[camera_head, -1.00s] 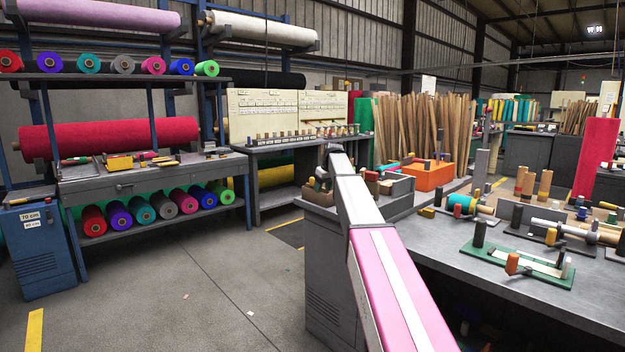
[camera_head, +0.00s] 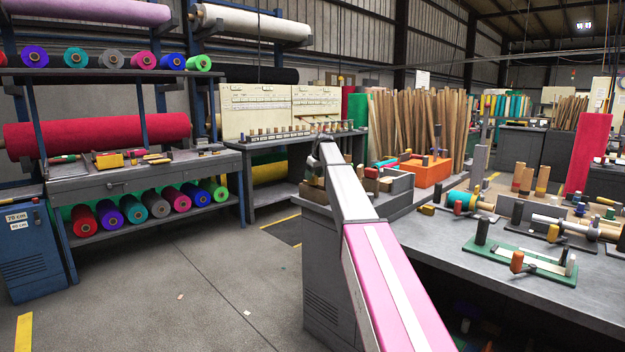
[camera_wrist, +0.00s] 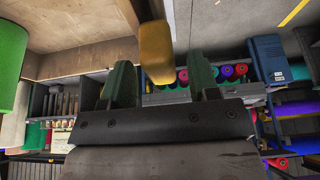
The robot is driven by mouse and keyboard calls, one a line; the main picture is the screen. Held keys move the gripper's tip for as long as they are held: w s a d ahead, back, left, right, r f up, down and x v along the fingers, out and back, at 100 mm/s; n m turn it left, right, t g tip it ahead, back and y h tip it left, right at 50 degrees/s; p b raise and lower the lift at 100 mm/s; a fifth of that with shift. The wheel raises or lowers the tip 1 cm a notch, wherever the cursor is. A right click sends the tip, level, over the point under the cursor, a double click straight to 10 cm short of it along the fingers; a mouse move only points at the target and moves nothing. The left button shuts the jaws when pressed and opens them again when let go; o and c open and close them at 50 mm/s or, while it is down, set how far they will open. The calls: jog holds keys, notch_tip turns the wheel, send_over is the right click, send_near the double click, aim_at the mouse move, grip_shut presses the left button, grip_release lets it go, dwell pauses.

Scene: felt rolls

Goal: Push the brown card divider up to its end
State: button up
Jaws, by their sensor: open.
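My gripper (camera_wrist: 161,80) shows in the wrist view with its two green fingers apart. A yellow rounded block (camera_wrist: 156,52) shows between the fingers and beyond them; I cannot tell whether it touches either one. Brown flat surfaces (camera_wrist: 60,22) fill the upper left of that view, but I cannot tell if any is the brown card divider. In the head view my gripper (camera_head: 322,148) is small and partly hidden by my arm, above the left end of the workbench. A brown compartment box (camera_head: 312,189) stands just below it. No divider can be singled out there.
The grey workbench (camera_head: 440,238) carries a grey tray (camera_head: 398,190), an orange box (camera_head: 430,172) and a green fixture board (camera_head: 520,264). A green cylinder (camera_wrist: 10,60) stands close at the wrist view's left. Open floor (camera_head: 200,270) lies left of the bench.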

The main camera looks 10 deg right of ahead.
jog(key=shift+x, duration=0.9)
grip_shut()
jog(key=w+d, duration=0.9)
jog(key=d, duration=0.3)
jog(key=shift+d, duration=0.35)
jog(key=shift+w, duration=0.1)
grip_release()
jog(key=v, duration=1.1)
